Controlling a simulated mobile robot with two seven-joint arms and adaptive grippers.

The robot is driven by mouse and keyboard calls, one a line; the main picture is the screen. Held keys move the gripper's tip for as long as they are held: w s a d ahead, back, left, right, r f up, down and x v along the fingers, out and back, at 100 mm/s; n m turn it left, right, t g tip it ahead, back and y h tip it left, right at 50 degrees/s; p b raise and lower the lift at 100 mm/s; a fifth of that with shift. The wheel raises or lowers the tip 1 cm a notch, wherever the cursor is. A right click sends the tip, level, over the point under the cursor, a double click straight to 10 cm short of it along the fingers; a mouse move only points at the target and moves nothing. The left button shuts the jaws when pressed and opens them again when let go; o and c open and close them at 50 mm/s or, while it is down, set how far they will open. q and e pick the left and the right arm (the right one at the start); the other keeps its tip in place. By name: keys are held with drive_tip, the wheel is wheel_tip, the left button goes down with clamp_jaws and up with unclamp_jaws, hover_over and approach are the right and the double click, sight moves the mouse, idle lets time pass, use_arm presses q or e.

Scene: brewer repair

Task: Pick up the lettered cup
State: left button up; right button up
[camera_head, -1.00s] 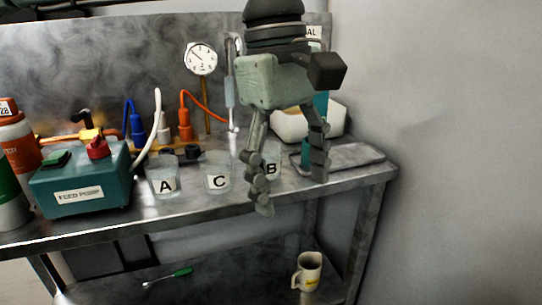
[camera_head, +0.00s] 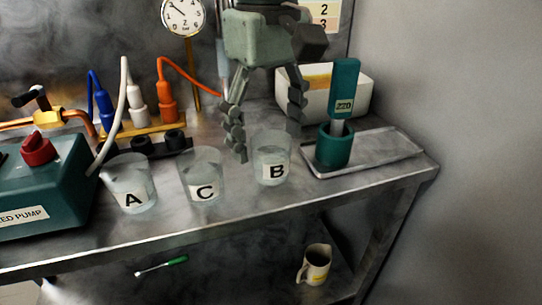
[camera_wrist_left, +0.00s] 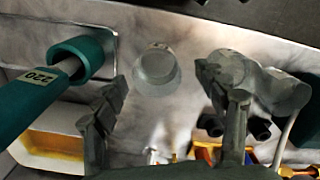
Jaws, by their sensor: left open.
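Three clear cups stand in a row near the front of the metal bench: cup A (camera_head: 132,187), cup C (camera_head: 203,177) and cup B (camera_head: 271,160). Each has a white label with a black letter and looks partly filled. My left gripper (camera_head: 267,142) is open and empty, with its fingers pointing down just behind cup B. In the left wrist view a cup (camera_wrist_left: 157,70), apparently B, shows beyond the gap between the two fingers, with the other cups partly behind the right finger. I see no contact. My right gripper is not in view.
Right of cup B, a teal holder with a "220" handled tool (camera_head: 344,90) stands on a metal tray (camera_head: 395,150). A white bin (camera_head: 355,92) is behind it. The teal pump (camera_head: 40,185) stands at left.

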sight(271, 155)
use_arm(q)
drive_tip(key=f, duration=0.4)
drive_tip(key=shift+d, duration=0.2)
drive_tip(key=shift+c, duration=0.6)
drive_tip(key=c, duration=1.2)
